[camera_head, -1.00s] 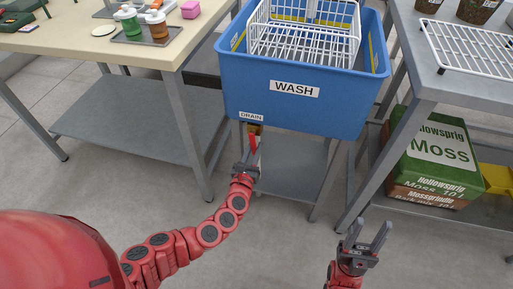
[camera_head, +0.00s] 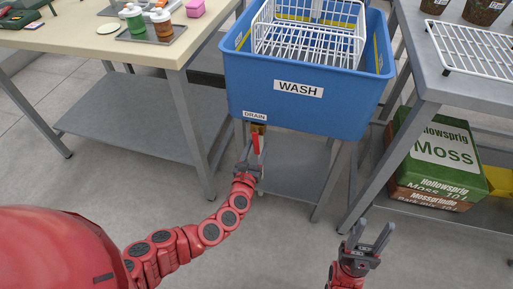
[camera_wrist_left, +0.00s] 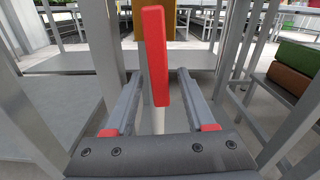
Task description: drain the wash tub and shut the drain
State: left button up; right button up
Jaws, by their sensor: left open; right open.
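The blue wash tub (camera_head: 350,112) stands on a grey stand and carries a WASH label and a DRAIN label (camera_head: 255,116). Below the DRAIN label is a brass-coloured drain fitting (camera_head: 258,129) with a red lever (camera_head: 256,144) that points down. In the left wrist view the red lever (camera_wrist_left: 155,55) hangs near upright, slightly tilted, between the spread fingers. My left gripper (camera_head: 250,160) is open around the lever; I see a gap on both sides of it. My right gripper (camera_head: 370,236) is open and empty, low at the right. The water level in the tub is not visible.
A white wire rack (camera_head: 308,45) sits in the tub. A cream-topped table (camera_head: 100,40) with bottles on a tray stands left. A grey bench (camera_head: 440,80) with a wire rack stands right, a green moss bag (camera_head: 440,150) beneath. The floor in front is clear.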

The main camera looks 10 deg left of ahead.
pick_arm(q)
jog(key=shift+s, duration=0.15)
jog(key=shift+s, duration=0.3)
jog(key=s+p, duration=0.1)
jog(key=s, duration=1.5)
jog(key=shift+s+a, duration=0.3)
